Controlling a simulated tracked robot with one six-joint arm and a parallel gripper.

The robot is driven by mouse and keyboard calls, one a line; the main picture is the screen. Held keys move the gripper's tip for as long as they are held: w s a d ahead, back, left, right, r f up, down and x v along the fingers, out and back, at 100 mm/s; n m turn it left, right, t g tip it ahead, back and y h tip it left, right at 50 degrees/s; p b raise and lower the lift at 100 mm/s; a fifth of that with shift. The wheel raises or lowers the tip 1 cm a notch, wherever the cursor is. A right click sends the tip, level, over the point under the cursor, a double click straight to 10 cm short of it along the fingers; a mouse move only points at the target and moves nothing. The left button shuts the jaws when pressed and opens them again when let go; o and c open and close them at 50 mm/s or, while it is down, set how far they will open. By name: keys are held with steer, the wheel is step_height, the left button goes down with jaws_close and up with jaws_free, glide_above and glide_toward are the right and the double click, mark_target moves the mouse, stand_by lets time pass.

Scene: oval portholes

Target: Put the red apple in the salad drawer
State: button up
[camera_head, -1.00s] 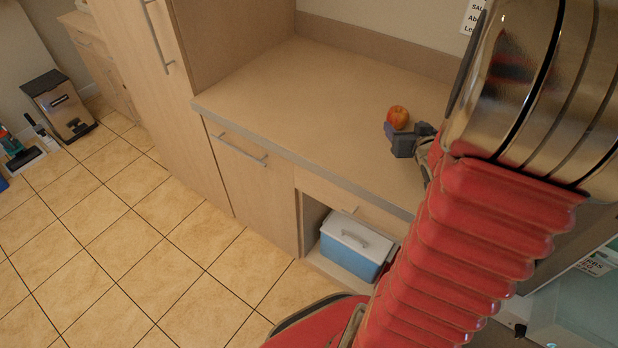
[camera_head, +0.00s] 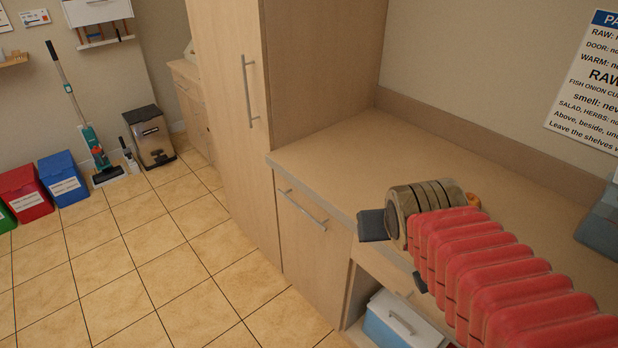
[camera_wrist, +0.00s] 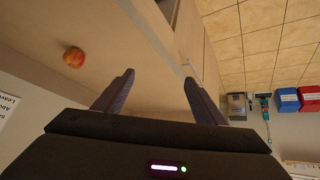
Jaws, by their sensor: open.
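The red apple (camera_wrist: 74,57) lies on the beige counter, at the upper left of the wrist view. In the head view only a small orange-red sliver of the apple (camera_head: 473,201) shows behind my arm. My gripper (camera_wrist: 158,79) is open, its two dark fingers apart with nothing between them. The apple is outside the fingers, off to their left in the wrist view. In the head view a dark part of my gripper (camera_head: 373,226) shows by the counter's front edge, left of the apple. I see no salad drawer in these frames.
The counter (camera_head: 345,150) is clear left of my arm. A tall cabinet (camera_head: 225,90) bounds it on the left. A blue cool box (camera_head: 392,325) sits in an opening below. A grey object (camera_head: 600,230) stands at the right. The tiled floor is open.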

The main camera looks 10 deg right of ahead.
steer(key=s+a+n+g+y, duration=0.1)
steer(key=s+a+n+y, duration=0.1)
steer(key=s+a, duration=0.5)
steer(key=a, duration=0.3)
steer(key=shift+s+r+g+y, duration=0.3)
steer(key=shift+s+r, duration=0.05)
steer(key=shift+r, duration=0.05)
steer(key=shift+d, duration=0.1)
